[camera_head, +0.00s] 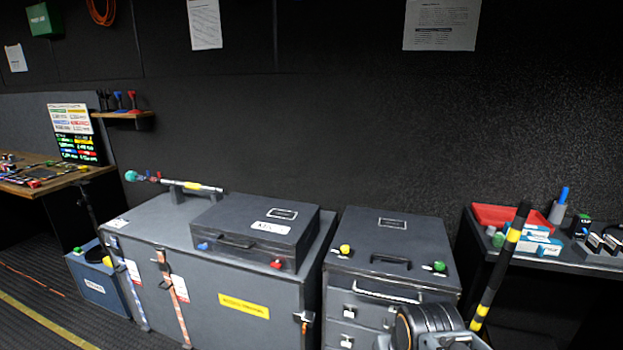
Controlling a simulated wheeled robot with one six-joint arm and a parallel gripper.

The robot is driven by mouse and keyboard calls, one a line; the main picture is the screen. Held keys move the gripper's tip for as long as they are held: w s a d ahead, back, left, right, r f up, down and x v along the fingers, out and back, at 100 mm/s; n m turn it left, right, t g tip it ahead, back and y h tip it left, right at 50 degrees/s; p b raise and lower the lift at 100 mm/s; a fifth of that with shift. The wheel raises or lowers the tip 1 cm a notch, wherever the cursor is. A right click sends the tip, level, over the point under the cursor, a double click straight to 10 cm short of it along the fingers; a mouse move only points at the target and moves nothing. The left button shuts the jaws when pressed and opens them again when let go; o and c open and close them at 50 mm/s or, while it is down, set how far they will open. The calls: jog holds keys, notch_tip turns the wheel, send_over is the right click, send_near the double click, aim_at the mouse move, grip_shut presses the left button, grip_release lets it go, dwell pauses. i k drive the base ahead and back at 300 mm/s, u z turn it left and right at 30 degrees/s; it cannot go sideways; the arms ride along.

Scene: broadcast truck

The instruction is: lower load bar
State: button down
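A black-and-yellow striped bar (501,262), which I take to be the load bar, stands steeply raised at the right. Its top leans to the right, in front of the right-hand shelf. Its lower end runs down behind a dark rounded part at the bottom edge, which looks like my own arm, so its foot or pivot is hidden. No gripper fingers show in the head view, and nothing visible is touching the bar.
A large grey case (200,283) carries a smaller flat case (256,229) and a silver rod with a teal end (190,186). A drawer case (388,262) stands left of the bar. The right shelf (541,258) holds a red bin (497,215) and small items.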

aim_at(524, 208)
jog(key=u, duration=0.05)
jog(key=k, duration=1.1)
jog(key=z, duration=1.25)
jog(key=i, duration=1.5)
jog(key=u, duration=0.45)
